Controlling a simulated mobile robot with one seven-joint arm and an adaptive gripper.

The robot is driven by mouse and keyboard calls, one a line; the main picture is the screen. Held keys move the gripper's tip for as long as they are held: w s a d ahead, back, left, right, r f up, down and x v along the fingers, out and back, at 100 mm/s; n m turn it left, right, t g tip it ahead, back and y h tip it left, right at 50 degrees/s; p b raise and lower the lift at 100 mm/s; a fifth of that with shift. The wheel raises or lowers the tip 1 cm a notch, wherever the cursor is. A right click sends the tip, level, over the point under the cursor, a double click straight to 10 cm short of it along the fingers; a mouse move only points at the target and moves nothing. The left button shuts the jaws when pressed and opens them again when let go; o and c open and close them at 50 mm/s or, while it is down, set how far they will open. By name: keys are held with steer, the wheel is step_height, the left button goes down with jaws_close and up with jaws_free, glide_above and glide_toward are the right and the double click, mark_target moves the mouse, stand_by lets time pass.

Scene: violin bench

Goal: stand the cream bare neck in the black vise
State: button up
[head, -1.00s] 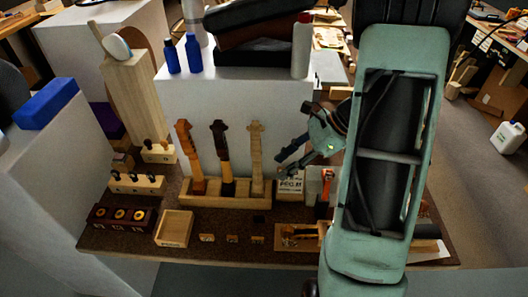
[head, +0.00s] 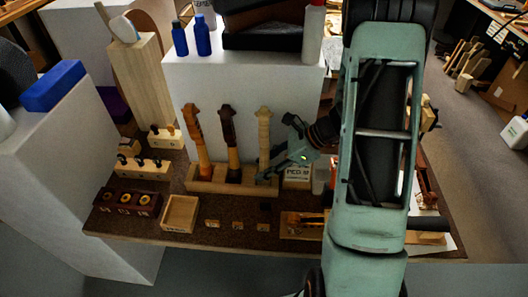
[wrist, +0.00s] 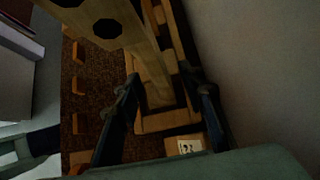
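The cream bare neck (head: 264,132) stands upright in the right end of a wooden rack (head: 222,186), beside a dark neck (head: 229,140) and an orange-brown neck (head: 197,140). My gripper (head: 275,152) is just right of the cream neck, its fingers spread and holding nothing. In the wrist view the cream neck (wrist: 142,50) rises large from the rack toward the camera. There the two fingers (wrist: 164,96) lie to either side of its lower part, and contact is not visible. I cannot make out the black vise; my arm covers much of the bench's right side.
A white block (head: 240,90) with blue bottles and dark cases stands right behind the rack. In front are an open wooden box (head: 181,213) and small wooden pieces (head: 238,226). A tray (head: 300,218) lies front right. Peg blocks (head: 142,170) sit left.

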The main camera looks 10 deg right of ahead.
steer(key=shift+f, duration=0.1)
steer(key=shift+c, duration=0.2)
jaws_close()
